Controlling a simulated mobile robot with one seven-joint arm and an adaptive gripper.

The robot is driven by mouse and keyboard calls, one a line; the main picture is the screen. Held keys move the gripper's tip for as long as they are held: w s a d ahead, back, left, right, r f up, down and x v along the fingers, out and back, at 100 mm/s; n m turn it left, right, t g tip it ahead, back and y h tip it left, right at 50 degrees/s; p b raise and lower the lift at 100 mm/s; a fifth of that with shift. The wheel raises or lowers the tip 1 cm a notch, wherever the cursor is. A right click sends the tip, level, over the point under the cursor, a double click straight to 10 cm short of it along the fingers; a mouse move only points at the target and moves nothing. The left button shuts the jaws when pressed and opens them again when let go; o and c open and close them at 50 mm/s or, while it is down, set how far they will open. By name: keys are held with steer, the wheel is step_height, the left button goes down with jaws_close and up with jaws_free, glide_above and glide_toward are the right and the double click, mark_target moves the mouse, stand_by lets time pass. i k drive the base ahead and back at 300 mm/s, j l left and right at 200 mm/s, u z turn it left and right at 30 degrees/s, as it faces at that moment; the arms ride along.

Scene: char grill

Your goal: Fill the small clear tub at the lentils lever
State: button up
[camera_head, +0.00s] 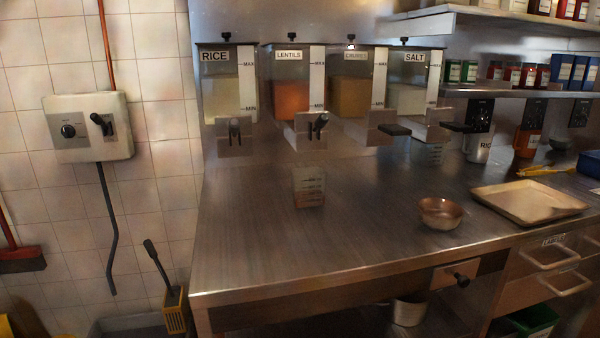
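A small clear tub (308,187) with measure marks stands upright on the steel counter, in front of and below the lentils dispenser. Its lower part looks reddish-brown; I cannot tell surely whether that is lentils inside. The lentils dispenser (291,98) hangs on the wall, second from left, with orange-red lentils behind a clear front and MAX and MIN marks. Its lever (319,124) sticks out from the metal plate below. My gripper is not in view.
Rice (228,92), another yellowish (350,96) and salt (411,98) dispensers hang alongside. A copper bowl (440,213) and a pale tray (528,203) lie right. The counter's (250,235) left front is clear.

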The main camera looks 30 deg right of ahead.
mark_target(324, 119)
steer(key=i+j, duration=0.15)
steer(key=i, duration=0.25)
steer(key=z, duration=1.6)
